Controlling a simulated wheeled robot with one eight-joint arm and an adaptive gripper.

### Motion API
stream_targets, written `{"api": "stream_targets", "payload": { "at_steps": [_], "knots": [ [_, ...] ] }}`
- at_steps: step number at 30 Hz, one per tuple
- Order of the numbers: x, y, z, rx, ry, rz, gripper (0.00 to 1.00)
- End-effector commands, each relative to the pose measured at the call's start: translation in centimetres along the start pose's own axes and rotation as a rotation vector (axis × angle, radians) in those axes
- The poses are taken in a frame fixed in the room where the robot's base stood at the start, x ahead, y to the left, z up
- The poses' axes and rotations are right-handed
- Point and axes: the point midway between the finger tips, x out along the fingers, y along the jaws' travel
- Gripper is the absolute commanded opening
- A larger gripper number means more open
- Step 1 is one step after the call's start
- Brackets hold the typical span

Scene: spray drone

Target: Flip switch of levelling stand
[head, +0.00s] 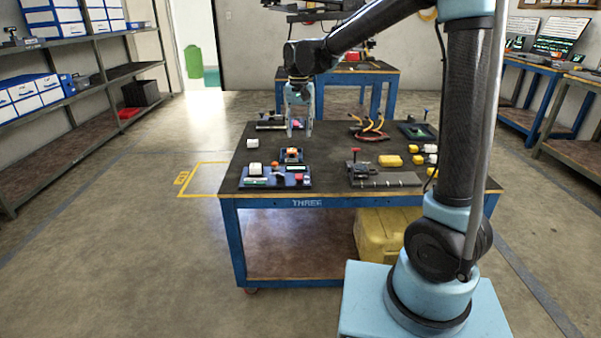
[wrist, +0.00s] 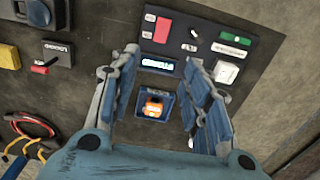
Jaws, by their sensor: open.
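My gripper (head: 300,133) is open and empty above the left part of the workbench, pointing down. In the wrist view its fingers (wrist: 162,60) stand apart on either side of a small blue box with an orange part (wrist: 153,107), touching nothing that I can see. This box (head: 291,155) lies just behind a dark panel (head: 283,184) with a red button, a white part and a lit display. A device with a red lever (wrist: 45,66) and a label sits at the wrist view's upper left. No readable label tells me which is the levelling stand.
The bench (head: 308,202) also bears a grey-based device with a red knob (head: 384,178), curved cables (head: 371,131), yellow blocks (head: 390,160) and a white piece (head: 253,143). A yellow case (head: 382,237) sits underneath.

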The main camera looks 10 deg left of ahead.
Motion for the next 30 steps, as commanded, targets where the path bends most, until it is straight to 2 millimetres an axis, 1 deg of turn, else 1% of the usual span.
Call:
{"api": "stream_targets", "payload": {
  "at_steps": [5,8,24,30],
  "knots": [
    [1.5,-0.2,-0.1,-0.001,-0.001,0.000,0.43],
    [3.0,-0.2,0.0,-0.001,-0.001,0.000,0.43],
    [12.3,-0.2,0.0,-0.001,-0.001,0.000,0.43],
    [15.3,-0.2,0.0,-0.001,0.000,0.000,0.43]
  ]
}}
